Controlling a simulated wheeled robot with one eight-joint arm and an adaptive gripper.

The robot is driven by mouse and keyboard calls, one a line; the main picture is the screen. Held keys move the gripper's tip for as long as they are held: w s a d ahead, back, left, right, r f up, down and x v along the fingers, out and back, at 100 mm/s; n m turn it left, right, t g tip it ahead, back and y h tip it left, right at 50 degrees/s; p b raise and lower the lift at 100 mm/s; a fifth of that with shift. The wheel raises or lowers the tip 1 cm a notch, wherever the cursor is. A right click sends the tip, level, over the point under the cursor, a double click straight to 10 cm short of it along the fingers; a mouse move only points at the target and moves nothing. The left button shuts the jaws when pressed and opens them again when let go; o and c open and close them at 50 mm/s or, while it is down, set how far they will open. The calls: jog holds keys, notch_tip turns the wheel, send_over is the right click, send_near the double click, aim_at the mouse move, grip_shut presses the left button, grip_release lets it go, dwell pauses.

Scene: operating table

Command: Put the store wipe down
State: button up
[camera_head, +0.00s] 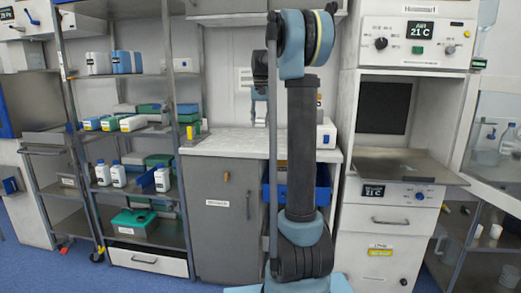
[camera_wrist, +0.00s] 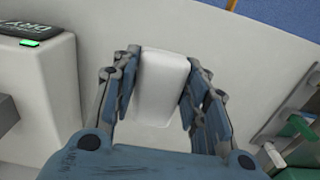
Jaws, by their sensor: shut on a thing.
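In the wrist view, my gripper (camera_wrist: 162,92) is shut on a white block-like thing with rounded edges, which I take to be the store wipe (camera_wrist: 163,75). A finger presses on each of its left and right sides. In the head view my arm rises in front of the counter, and the gripper and the held thing are not visible.
In the head view, a grey counter (camera_head: 228,140) stands in the middle. A shelf rack (camera_head: 142,208) with bottles and boxes is at the left. A cabinet with a steel ledge (camera_head: 400,168) is at the right. The wrist view shows a device with a green light (camera_wrist: 29,43) at the left.

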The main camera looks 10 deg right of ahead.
aim_at(261, 147)
jog(key=shift+f, duration=0.15)
jog(key=shift+f, duration=4.85)
jog(key=o, duration=0.9)
jog(key=shift+f, duration=0.1)
jog(key=shift+o, duration=0.2)
